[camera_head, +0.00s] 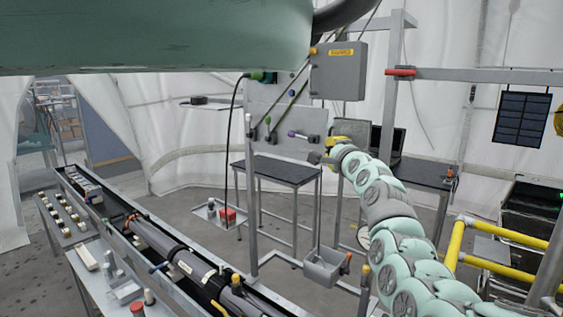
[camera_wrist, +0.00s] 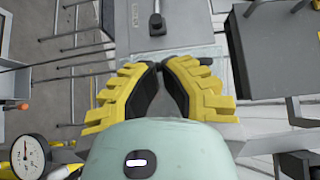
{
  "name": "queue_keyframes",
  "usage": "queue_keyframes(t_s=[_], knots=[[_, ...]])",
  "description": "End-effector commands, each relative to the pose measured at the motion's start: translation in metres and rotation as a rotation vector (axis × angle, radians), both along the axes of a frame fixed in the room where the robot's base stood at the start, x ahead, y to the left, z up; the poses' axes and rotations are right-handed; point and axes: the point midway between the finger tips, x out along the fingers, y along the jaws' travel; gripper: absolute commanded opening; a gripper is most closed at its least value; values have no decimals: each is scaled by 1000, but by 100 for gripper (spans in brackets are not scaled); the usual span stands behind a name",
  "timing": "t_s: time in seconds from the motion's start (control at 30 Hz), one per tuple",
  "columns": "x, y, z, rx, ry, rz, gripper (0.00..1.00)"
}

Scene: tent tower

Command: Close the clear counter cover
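My gripper (camera_wrist: 160,66) has yellow fingers with black pads. Their tips come together in the wrist view with nothing clearly held between them. In the head view, my gripper (camera_head: 329,150) is at the right side of a grey upright panel (camera_head: 288,98), near a short dark handle (camera_head: 314,139).
A grey box with a yellow label (camera_head: 341,52) is above the panel. Dark-topped tables (camera_head: 277,171) stand below and behind it. A small grey bin (camera_head: 327,267) is lower down. Yellow rails (camera_head: 505,233) are at right, and a long bench with grey tubes (camera_head: 195,262) at left.

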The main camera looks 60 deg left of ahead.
Motion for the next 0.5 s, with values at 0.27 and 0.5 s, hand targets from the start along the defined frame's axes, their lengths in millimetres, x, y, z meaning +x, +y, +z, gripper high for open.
queue_keyframes(t_s=[0.27,0.5], knots=[[11,12,0,0,-3,-2,0],[15,18,0,1,-3,-3,0]])
